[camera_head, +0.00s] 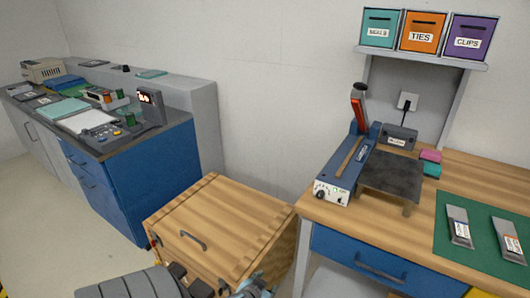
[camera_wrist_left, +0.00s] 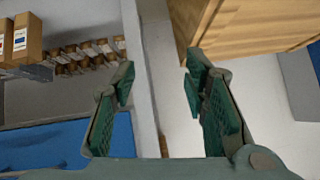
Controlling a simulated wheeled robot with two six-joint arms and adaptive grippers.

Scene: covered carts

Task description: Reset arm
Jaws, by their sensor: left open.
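My left gripper (camera_wrist_left: 158,85) is open in the left wrist view. Its green-padded fingers stand apart and nothing is between them. In the head view my left arm comes in along the bottom edge, in front of the wooden covered cart (camera_head: 225,225). The cart's lid lies flat and shut, with a dark handle on it. A wooden box-like surface (camera_wrist_left: 250,25) shows at the upper right of the left wrist view, apart from the fingers. My right gripper is not in view.
A blue cabinet (camera_head: 150,165) with a cluttered counter stands left. A wooden workbench (camera_head: 330,212) with a sealing device (camera_head: 345,165) stands right. Teal, orange and purple bins sit on a shelf (camera_head: 420,58). In the wrist view, several small brown items (camera_wrist_left: 90,52) line a rack.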

